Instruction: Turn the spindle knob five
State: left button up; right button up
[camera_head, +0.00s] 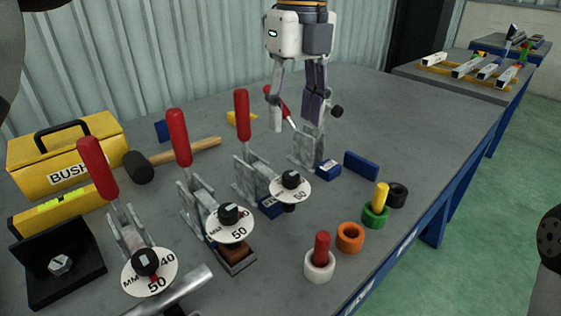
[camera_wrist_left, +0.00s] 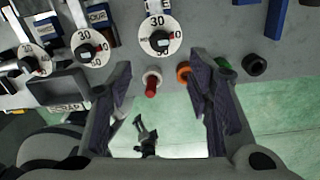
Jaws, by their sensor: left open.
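Several toggle clamps with red handles carry white numbered dials with black knobs. In the head view these are a front knob (camera_head: 146,261), a middle knob (camera_head: 228,214) and a third knob (camera_head: 291,180). That gripper hangs open and empty, fingers down, over the back clamp. In the left wrist view, the open fingers (camera_wrist_left: 160,75) frame a dial with a black knob (camera_wrist_left: 161,43) beyond them, apart from it. I cannot read which clamp is five.
White (camera_head: 320,266), orange (camera_head: 350,238), green (camera_head: 375,216) and black (camera_head: 398,195) rings line the table's right edge. The back of the grey table (camera_head: 400,110) is clear.

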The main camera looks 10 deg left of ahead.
aim_at(292, 175)
pick_arm(q)
jog(key=f, duration=1.1)
jog(key=shift+s+f, duration=0.15)
jog(key=shift+s, duration=0.05)
jog(key=shift+a, duration=0.1)
jog(key=shift+c, duration=0.5)
grip_shut()
